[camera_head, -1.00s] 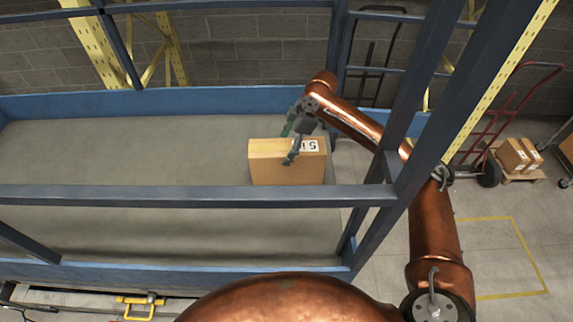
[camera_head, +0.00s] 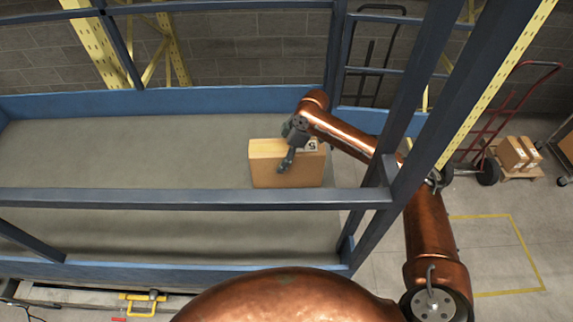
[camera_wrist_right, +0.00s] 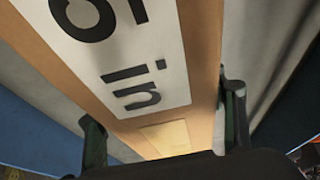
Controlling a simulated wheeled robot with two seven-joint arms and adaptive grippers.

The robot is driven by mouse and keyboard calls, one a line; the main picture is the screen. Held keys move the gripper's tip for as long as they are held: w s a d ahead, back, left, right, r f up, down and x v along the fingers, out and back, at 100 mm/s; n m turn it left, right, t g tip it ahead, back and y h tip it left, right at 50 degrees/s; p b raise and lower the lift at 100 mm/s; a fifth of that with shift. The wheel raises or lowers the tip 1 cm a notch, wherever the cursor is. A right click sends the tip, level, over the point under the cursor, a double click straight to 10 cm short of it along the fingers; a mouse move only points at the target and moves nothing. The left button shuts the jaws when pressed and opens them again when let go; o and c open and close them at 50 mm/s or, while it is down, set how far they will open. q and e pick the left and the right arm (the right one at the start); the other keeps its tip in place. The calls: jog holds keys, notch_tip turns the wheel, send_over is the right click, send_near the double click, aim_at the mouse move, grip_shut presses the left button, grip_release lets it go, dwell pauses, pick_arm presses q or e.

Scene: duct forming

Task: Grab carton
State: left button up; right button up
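A brown cardboard carton (camera_head: 286,172) stands upright on the grey floor of the blue-railed platform, near its right end. A white printed label shows on its top in the head view, and the label fills much of the right wrist view on the carton (camera_wrist_right: 205,60). My right gripper (camera_head: 290,147) is over the carton's top. One finger hangs in front of its near face; the other is hidden. In the wrist view the two fingers of the gripper (camera_wrist_right: 160,112) straddle the carton, seemingly with narrow gaps. My left gripper is out of view.
A blue-grey rail (camera_head: 180,199) crosses in front of the carton, and a thick post (camera_head: 410,110) rises at the right. The platform floor (camera_head: 120,155) left of the carton is clear. A red hand truck (camera_head: 490,130) and other cartons (camera_head: 517,153) stand far right.

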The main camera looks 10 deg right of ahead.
jog(key=c, duration=1.6)
jog(key=shift+o, duration=0.2)
jog(key=shift+w+r, duration=0.15)
